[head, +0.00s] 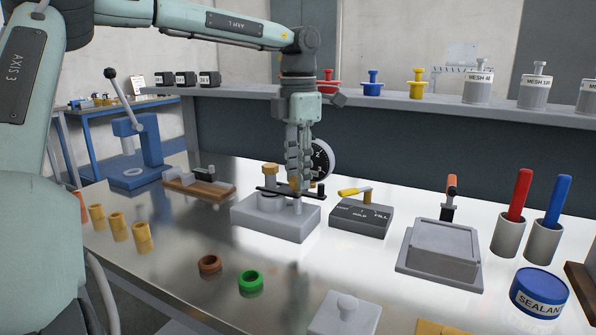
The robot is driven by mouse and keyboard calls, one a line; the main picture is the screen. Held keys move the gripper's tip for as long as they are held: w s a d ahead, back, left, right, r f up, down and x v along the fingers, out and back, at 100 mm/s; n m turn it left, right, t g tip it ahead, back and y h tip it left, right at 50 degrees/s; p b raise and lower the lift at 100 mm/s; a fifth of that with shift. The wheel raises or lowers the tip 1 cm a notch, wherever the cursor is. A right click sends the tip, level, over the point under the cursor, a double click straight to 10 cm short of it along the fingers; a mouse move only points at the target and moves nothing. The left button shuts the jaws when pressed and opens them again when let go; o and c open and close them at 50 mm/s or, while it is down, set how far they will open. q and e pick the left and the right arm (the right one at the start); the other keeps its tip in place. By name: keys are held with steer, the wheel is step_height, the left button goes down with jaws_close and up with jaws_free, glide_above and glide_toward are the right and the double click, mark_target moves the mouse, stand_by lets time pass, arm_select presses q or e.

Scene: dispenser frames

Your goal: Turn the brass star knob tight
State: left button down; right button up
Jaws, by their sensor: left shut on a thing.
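My left gripper (299,180) points straight down over a grey fixture block (275,222) in the middle of the bench. It is shut on the brass star knob (294,186), which shows only as a small brass patch between and below the fingers. A dark bar (268,190) lies across the top of the fixture, under the knob. A brass-capped post (270,172) stands on the fixture to the left of the fingers. The fingers hide most of the knob, so its seating cannot be seen. My right gripper is out of view.
A round dial (322,160) stands close behind the gripper. A grey box with a yellow lever (361,217) is right of the fixture. A brown ring (209,264) and green ring (251,281) lie in front. A shelf (400,99) with plungers and jars runs behind.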

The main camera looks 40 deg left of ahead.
arm_select(q)
steer(key=m, duration=0.4)
steer(key=shift+m, duration=0.3)
stand_by(0.3)
steer(key=c, duration=1.2)
jaws_free()
step_height(320, 180, up, 12)
steer(key=shift+r, duration=0.1)
